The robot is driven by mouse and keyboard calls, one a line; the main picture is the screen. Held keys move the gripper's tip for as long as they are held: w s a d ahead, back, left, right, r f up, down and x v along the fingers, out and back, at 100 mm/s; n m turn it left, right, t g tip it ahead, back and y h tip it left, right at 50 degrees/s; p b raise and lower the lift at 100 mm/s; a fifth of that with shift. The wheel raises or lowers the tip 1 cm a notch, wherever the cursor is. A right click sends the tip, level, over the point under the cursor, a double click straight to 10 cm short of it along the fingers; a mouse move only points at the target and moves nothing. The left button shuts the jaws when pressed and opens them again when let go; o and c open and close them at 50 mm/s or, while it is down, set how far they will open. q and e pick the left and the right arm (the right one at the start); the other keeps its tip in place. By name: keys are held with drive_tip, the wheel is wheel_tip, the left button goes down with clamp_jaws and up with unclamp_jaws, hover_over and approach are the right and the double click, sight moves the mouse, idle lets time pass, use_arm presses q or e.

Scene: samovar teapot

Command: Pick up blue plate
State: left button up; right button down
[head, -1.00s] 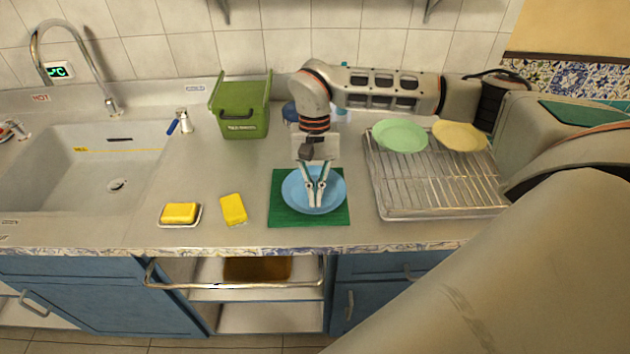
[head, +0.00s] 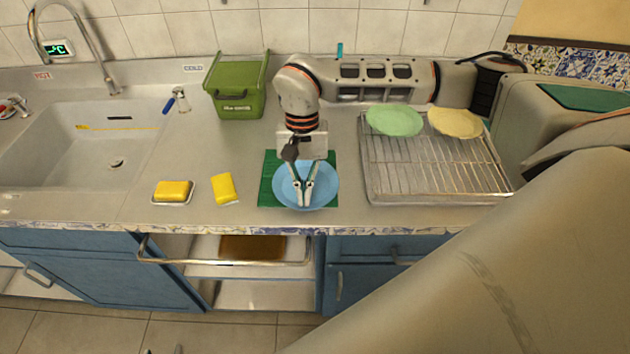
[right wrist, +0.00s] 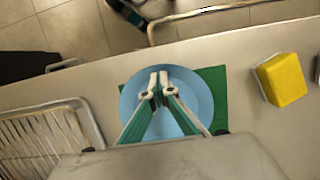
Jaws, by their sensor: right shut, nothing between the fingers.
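The blue plate (head: 324,190) lies on a green mat (head: 268,190) near the counter's front edge. It also shows in the right wrist view (right wrist: 201,92), with the green mat (right wrist: 217,77) under it. My right gripper (head: 303,204) reaches down over the plate, its tips near the plate's front rim. It is shut with nothing between the fingers. In the right wrist view the fingertips (right wrist: 158,80) meet in front of the plate; I cannot tell whether they touch it. The fingers hide part of the plate. My left gripper is not identifiable in either view.
A wire rack (head: 435,172) right of the mat holds a green plate (head: 394,120) and a yellow plate (head: 455,122). Left are a yellow sponge (head: 224,188) and a yellow block on a dish (head: 173,190). A green bin (head: 238,88) stands behind, the sink (head: 85,150) further left.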

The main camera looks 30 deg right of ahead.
drive_tip(key=s+a, duration=0.2)
drive_tip(key=s, duration=0.1)
drive_tip(key=s+a, duration=0.1)
drive_tip(key=s, duration=0.1)
drive_tip(key=shift+s+a, duration=0.2)
drive_tip(key=shift+a, duration=0.05)
drive_tip(key=shift+w+d, duration=0.1)
drive_tip(key=shift+w, duration=0.05)
idle(0.4)
drive_tip(key=shift+w, duration=0.1)
